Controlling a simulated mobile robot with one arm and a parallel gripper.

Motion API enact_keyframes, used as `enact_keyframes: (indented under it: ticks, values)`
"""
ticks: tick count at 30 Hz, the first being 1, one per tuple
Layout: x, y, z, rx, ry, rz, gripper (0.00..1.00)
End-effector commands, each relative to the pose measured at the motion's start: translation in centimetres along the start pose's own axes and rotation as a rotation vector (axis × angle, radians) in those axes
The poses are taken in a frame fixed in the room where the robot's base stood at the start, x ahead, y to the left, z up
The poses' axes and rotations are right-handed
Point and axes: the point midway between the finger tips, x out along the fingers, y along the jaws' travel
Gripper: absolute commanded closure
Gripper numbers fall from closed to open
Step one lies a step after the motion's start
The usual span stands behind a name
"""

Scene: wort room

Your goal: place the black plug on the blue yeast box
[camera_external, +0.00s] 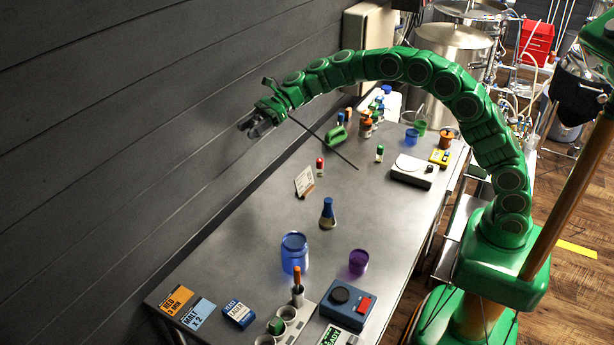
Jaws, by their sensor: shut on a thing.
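My gripper (254,124) is up at the left, high in front of the dark wall, well away from the box. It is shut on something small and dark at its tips. The thing is too small and too covered by the fingers to make out clearly; I cannot tell for sure that it is the black plug. The blue yeast box (239,314), blue and white with lettering, lies at the near left of the metal table (260,213). Its upper face looks clear.
Near the box are orange and light-blue cards (187,306), a blue jar (294,253), a grey rack (290,322), a blue device with a black knob (345,304) and a purple cup (358,261). A white scale (412,170) is farther back.

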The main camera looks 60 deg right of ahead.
Motion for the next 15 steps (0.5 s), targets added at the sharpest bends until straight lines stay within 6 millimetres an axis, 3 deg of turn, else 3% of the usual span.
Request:
enact_keyframes:
  ticks: [3,8,15]
  values:
    - [4.3,2.7,1.3,-0.026,0.003,0.069,0.87]
    - [9.3,6.5,3.3,-0.061,0.002,0.155,0.87]
    - [16.2,13.3,5.7,-0.108,0.004,0.289,0.87]
